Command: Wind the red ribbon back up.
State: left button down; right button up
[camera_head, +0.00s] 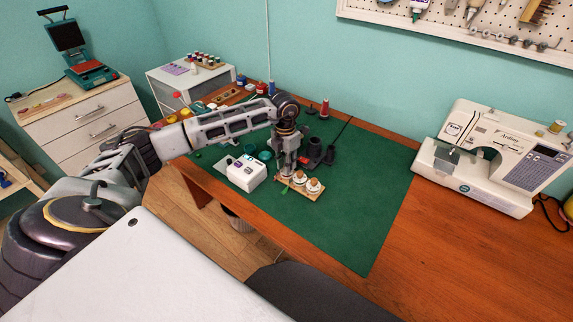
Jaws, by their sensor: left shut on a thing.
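My left gripper (288,170) points down over the left end of a small wooden board (311,193) on the green mat. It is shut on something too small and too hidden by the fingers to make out. Two white rolls with orange-brown centres, one in front (313,185) and one behind (299,177), stand on the board, right of the gripper. A small green bit (284,189) shows beside the fingertips. I cannot make out a red ribbon for sure. My right gripper is not in view.
A white box (246,173) stands close left of the gripper. Black stands (316,152) are just behind it, and a red thread spool (325,108) is farther back. The green mat (365,200) is clear to the right, up to the sewing machine (490,155).

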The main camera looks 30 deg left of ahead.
pick_arm(q)
jog(key=m+b, duration=0.1)
jog(key=m, duration=0.3)
jog(key=m+b, duration=0.1)
jog(key=m, duration=0.2)
jog(key=shift+m, duration=0.7)
jog(key=shift+m+b, duration=0.35)
jog(key=shift+m, duration=0.85)
jog(key=c, duration=1.5)
grip_release()
jog(key=shift+c, duration=0.2)
jog(key=shift+r, duration=0.8)
notch_tip(320, 180, up, 10)
jog(key=shift+w+r, duration=0.25)
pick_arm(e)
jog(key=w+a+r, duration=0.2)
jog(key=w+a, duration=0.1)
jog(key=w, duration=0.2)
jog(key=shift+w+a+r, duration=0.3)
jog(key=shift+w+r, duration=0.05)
